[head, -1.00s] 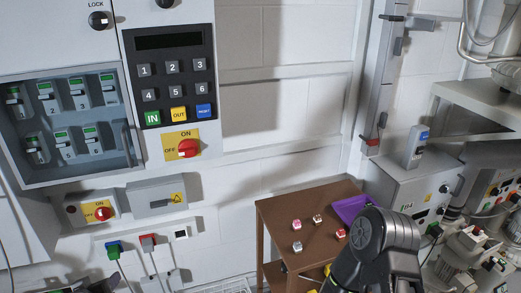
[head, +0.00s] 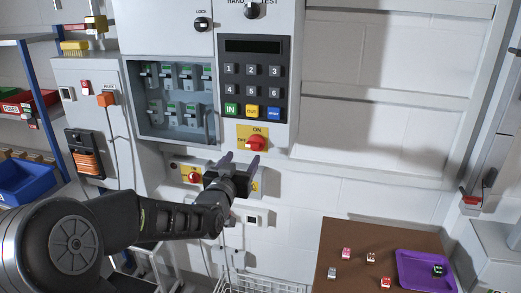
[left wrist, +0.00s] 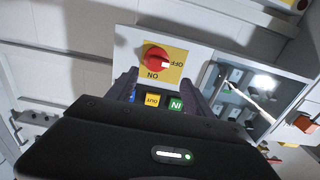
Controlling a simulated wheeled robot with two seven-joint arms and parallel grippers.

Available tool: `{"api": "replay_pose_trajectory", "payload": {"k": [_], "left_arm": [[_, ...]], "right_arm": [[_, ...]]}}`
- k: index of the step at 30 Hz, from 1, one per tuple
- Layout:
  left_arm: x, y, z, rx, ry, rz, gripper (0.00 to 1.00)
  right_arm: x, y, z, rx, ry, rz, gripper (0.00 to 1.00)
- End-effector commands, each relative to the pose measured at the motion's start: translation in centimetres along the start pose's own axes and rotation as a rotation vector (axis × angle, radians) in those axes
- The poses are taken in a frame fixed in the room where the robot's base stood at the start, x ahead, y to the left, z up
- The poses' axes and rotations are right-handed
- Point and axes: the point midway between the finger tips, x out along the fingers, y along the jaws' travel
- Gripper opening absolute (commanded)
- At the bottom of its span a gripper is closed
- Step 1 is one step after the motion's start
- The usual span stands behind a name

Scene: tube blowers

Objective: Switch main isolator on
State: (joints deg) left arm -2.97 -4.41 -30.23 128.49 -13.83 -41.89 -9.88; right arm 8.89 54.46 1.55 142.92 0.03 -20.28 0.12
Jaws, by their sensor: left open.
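A red rotary switch (head: 257,143) sits on a yellow ON/OFF plate below the keypad on the grey panel. Its white mark points to the OFF side. It also shows upside down in the left wrist view (left wrist: 156,58). A second, smaller red switch (head: 194,177) on a yellow plate sits on a grey box lower left. I cannot read which one is labelled main isolator. My left gripper (head: 240,164) is open and empty, its fingers pointing up just below and left of the upper switch. In the left wrist view the fingers (left wrist: 158,85) frame the area below that switch, apart from it.
The keypad (head: 252,78) and a breaker cabinet (head: 172,105) are above and left. A brown table (head: 340,240) with small cubes and a purple tray (head: 425,268) stands lower right. A grey cabinet with an orange coil (head: 88,163) is at left.

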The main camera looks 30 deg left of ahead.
Motion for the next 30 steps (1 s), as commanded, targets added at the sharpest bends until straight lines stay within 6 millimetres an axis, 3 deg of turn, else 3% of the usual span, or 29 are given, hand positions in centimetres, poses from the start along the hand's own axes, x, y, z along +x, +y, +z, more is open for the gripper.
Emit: {"api": "replay_pose_trajectory", "payload": {"k": [8, 22, 30], "left_arm": [[0.5, 0.1, 0.1, 0.001, -0.003, 0.002, 0.6], [6.5, 0.1, 0.0, 0.002, -0.004, 0.002, 0.6], [7.8, 0.1, 0.1, -0.001, -0.002, 0.002, 0.6]], "right_arm": [[-0.1, 0.0, 0.0, 0.002, 0.0, 0.001, 0.44], [-1.6, -0.4, 0.2, 0.005, -0.004, 0.006, 0.44], [-1.7, -0.4, 0.2, 0.006, -0.005, 0.007, 0.44]]}}
